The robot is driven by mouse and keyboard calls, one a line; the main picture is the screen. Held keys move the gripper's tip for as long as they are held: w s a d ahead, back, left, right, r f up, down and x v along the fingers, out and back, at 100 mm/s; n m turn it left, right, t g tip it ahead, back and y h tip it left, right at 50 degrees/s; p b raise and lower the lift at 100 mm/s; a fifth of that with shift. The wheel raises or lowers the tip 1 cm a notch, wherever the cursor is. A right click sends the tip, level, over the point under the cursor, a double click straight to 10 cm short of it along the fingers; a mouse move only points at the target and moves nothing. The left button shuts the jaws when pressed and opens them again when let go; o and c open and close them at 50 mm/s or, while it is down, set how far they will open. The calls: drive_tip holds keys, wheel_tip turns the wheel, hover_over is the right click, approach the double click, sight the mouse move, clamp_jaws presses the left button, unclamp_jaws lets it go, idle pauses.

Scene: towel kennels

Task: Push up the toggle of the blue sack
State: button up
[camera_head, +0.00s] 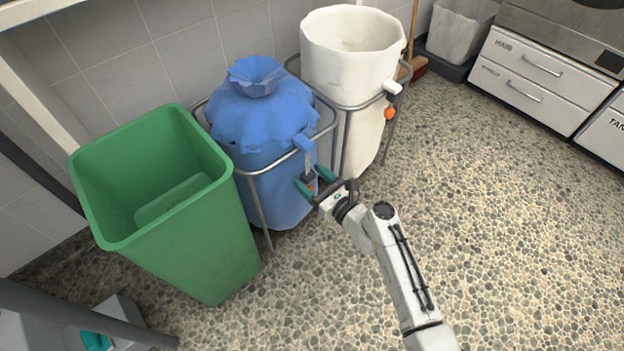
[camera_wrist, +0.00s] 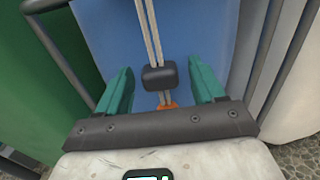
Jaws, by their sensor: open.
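The blue sack (camera_head: 265,120) hangs in a metal frame, its top gathered shut into a ruffled neck. A pale double cord (camera_wrist: 150,28) runs down its front, and the toggle (camera_wrist: 160,76), a dark block, sits on it. An orange end piece (camera_wrist: 167,106) shows past the toggle, partly behind the gripper body. My gripper (camera_head: 314,180) is open at the sack's front. In the wrist view, the teal fingers (camera_wrist: 160,90) stand on either side of the toggle with a gap at each side. In the head view, the toggle is hard to make out between the fingers.
A green bin (camera_head: 185,235) stands close on the left. A white sack (camera_head: 355,75), open at the top, hangs in its frame on the right, with an orange ball (camera_head: 390,113) on its cord. Drawers (camera_head: 535,75) stand at the back right. The pebbled floor (camera_head: 490,220) is clear.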

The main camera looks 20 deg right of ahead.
drive_tip(key=shift+c, duration=0.2)
clamp_jaws()
idle(0.5)
